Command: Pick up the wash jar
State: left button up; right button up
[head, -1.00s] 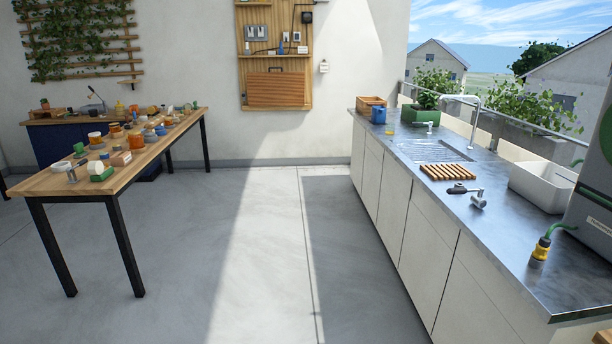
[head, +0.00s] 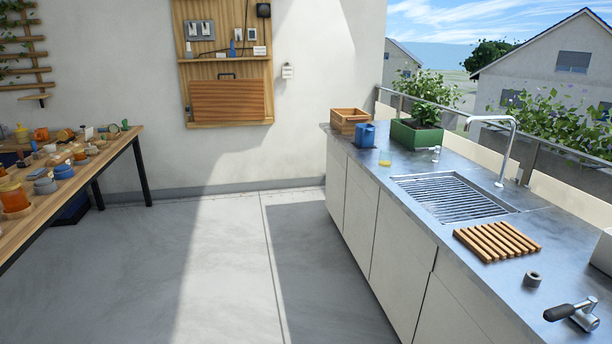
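I cannot tell for sure which thing is the wash jar. Neither of my grippers is in view.
The metal counter (head: 440,258) runs along the right, with a sink grate (head: 450,196), a wooden slatted rack (head: 496,240), a grey-handled fitting (head: 575,314), a planter (head: 416,134) and a wooden box (head: 349,120). The floor (head: 225,265) between table and counter is clear.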

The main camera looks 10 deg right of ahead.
aim_at(385, 155)
jog(key=i+z, duration=0.25)
jog(key=i, duration=1.8)
jog(key=i+j+z, duration=0.15)
jog(key=i+z, duration=0.2)
jog(key=i, duration=0.55)
